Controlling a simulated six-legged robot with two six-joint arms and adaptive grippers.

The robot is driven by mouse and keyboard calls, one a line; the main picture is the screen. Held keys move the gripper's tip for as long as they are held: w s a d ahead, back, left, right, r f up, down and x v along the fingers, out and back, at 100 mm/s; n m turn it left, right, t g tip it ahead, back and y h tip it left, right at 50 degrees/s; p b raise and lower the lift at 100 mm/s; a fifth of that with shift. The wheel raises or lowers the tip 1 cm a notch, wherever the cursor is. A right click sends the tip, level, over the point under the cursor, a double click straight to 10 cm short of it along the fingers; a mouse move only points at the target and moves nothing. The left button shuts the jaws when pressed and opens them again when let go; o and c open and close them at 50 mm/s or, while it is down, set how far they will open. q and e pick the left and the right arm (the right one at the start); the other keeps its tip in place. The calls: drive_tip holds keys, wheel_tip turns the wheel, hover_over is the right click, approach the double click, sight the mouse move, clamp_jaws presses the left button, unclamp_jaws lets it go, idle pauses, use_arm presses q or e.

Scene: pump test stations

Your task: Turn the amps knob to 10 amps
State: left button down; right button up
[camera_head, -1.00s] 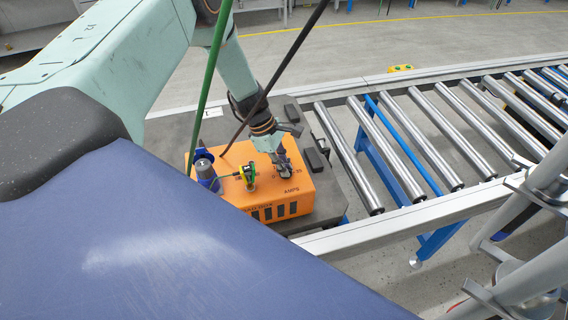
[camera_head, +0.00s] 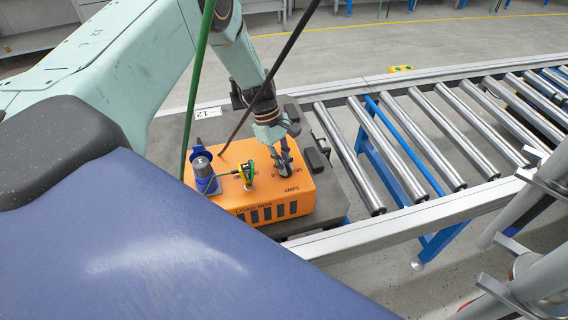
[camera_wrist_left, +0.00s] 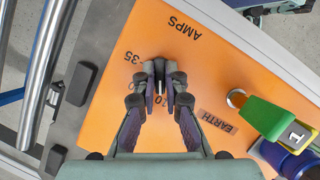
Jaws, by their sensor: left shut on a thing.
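The orange load box (camera_head: 230,180) sits on a dark pallet on the conveyor, with AMPS printed on its top. My left gripper (camera_head: 282,166) reaches down onto the box top beside that label. In the left wrist view, my left gripper (camera_wrist_left: 159,92) is shut on the small dark amps knob (camera_wrist_left: 159,70), which is mostly hidden between the fingertips. A 35 mark and partly covered numbers ring the knob. I cannot read where its pointer stands. My right gripper is not in view.
A yellow-green plug (camera_head: 248,175) and a blue connector (camera_head: 203,172) stand on the box left of the gripper; the plug is close in the left wrist view (camera_wrist_left: 280,125). Metal rollers (camera_head: 420,150) run off to the right. A black cable hangs near my arm.

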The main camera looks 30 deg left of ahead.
use_arm(q)
drive_tip(key=c, duration=1.4)
unclamp_jaws()
drive_tip(key=shift+w, duration=0.1)
drive_tip(key=v, duration=1.2)
drive_tip(key=shift+f, duration=0.1)
